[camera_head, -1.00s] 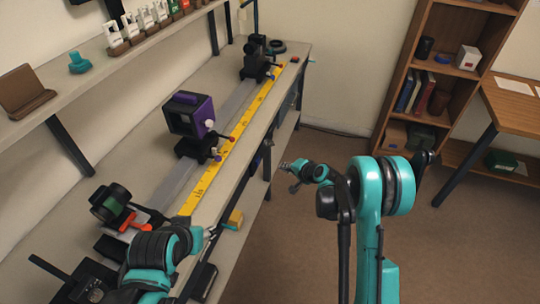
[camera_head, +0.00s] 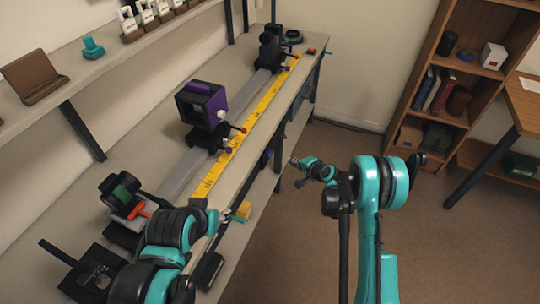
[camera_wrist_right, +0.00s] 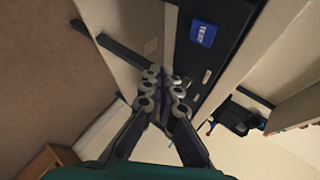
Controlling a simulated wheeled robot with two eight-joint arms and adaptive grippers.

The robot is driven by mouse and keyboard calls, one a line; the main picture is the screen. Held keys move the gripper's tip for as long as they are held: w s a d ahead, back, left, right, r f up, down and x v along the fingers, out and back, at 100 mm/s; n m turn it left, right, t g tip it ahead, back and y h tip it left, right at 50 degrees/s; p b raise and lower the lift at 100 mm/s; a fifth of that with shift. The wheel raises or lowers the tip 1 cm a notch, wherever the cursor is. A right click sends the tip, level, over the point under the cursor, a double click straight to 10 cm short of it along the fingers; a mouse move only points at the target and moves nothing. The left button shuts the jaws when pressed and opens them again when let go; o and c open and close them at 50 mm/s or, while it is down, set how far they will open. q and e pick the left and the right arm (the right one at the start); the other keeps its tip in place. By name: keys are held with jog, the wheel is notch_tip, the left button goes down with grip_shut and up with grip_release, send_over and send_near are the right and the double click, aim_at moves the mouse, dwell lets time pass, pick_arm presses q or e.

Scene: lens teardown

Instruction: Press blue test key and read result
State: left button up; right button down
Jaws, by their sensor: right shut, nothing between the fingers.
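The blue key (camera_wrist_right: 203,33), with pale lettering too small to read surely, is on a dark panel in the right wrist view. In the head view only a small dark blue patch (camera_head: 265,158) shows below the bench edge. My right gripper (camera_wrist_right: 160,84) is shut and empty, apart from the key, which lies up and to the right of its fingertips in the wrist view. In the head view the right gripper (camera_head: 296,163) is beside the bench's right side. My left gripper (camera_head: 228,215) is over the near bench edge by a yellow block; its jaws are unclear. No result readout is legible.
The bench (camera_head: 255,165) carries a rail with a yellow scale (camera_head: 235,155), a purple-framed box (camera_head: 203,103) and a green-banded lens unit (camera_head: 120,190). A wooden bookcase (camera_head: 470,85) and desk stand at right. The floor between is clear.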

jog(key=w+a, duration=0.2)
jog(key=a, duration=0.4)
jog(key=shift+a, duration=0.2)
dwell(1.3)
jog(key=shift+w+a, duration=0.1)
jog(key=shift+a, duration=0.2)
jog(key=shift+w+a, duration=0.15)
jog(key=shift+a, duration=0.25)
dwell(0.5)
dwell(0.4)
jog(key=shift+s+d, duration=0.25)
jog(key=shift+d, duration=0.55)
jog(key=shift+d, duration=0.1)
jog(key=d, duration=0.1)
jog(key=s+d, duration=0.1)
jog(key=d, duration=0.2)
jog(key=shift+s+d, duration=0.3)
